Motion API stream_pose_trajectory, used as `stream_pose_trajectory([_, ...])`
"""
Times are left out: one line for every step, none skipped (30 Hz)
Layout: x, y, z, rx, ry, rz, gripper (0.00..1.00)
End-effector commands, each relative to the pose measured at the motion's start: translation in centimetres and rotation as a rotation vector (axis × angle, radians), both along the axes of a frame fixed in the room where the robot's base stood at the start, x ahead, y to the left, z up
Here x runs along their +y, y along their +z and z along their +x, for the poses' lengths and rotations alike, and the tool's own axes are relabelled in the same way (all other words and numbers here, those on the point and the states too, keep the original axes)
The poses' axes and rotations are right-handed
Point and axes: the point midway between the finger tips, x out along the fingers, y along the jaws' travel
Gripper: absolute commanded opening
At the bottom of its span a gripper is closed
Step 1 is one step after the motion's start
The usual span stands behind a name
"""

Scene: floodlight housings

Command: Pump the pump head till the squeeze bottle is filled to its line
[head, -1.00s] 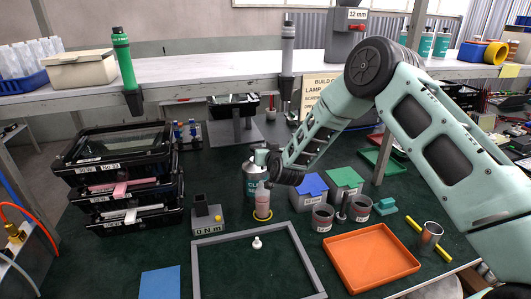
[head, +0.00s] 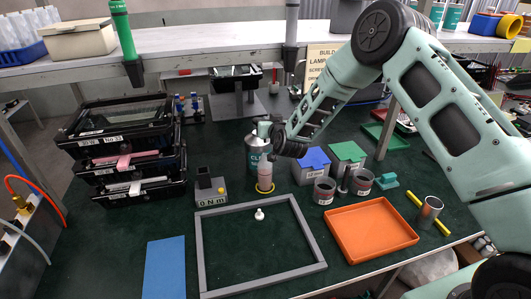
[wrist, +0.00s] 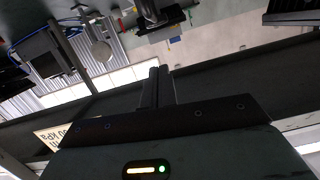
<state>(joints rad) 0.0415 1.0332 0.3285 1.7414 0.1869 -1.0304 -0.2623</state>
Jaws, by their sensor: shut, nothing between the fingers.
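A small white cap-like piece (head: 259,214) stands inside a grey frame (head: 203,245) in front. Blue (head: 312,159) and green (head: 347,151) lidded boxes and grey cups (head: 324,190) stand to the right, with an orange tray (head: 372,232) nearer. Black stacked bins (head: 128,165) stand left.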

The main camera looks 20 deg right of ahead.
Motion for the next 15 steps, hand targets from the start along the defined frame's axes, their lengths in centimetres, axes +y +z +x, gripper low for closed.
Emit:
stream_pose_trajectory([0.0, -0.2, 0.0, -0.001, 0.002, -0.002, 0.00])
stream_pose_trajectory([0.1, -0.2, 0.1, -0.002, 0.004, -0.003, 0.00])
stream_pose_trajectory([0.1, -0.3, 0.1, -0.003, 0.006, -0.004, 0.00])
stream_pose_trajectory([0.2, -0.3, 0.1, -0.003, 0.008, -0.006, 0.00])
stream_pose_trajectory([0.2, -0.4, 0.1, -0.002, 0.009, -0.007, 0.00])
stream_pose_trajectory([0.2, -0.3, 0.2, -0.003, 0.011, -0.010, 0.00])
stream_pose_trajectory([0.2, -0.3, 0.2, -0.002, 0.012, -0.011, 0.00])
stream_pose_trajectory([0.2, -0.1, 0.2, -0.002, 0.013, -0.011, 0.00])
stream_pose_trajectory([0.1, 0.0, 0.2, -0.001, 0.014, -0.013, 0.00])
stream_pose_trajectory([0.1, 0.1, 0.2, -0.001, 0.014, -0.013, 0.00])
stream_pose_trajectory([0.1, 0.3, 0.1, 0.000, 0.012, -0.011, 0.00])
stream_pose_trajectory([0.0, 0.5, 0.1, 0.000, 0.010, -0.010, 0.00])
stream_pose_trajectory([-0.1, 0.7, 0.1, 0.000, 0.010, -0.009, 0.00])
stream_pose_trajectory([-0.1, 0.8, 0.0, 0.001, 0.009, -0.008, 0.00])
stream_pose_trajectory([-0.2, 1.1, 0.0, 0.000, 0.007, -0.006, 0.00])
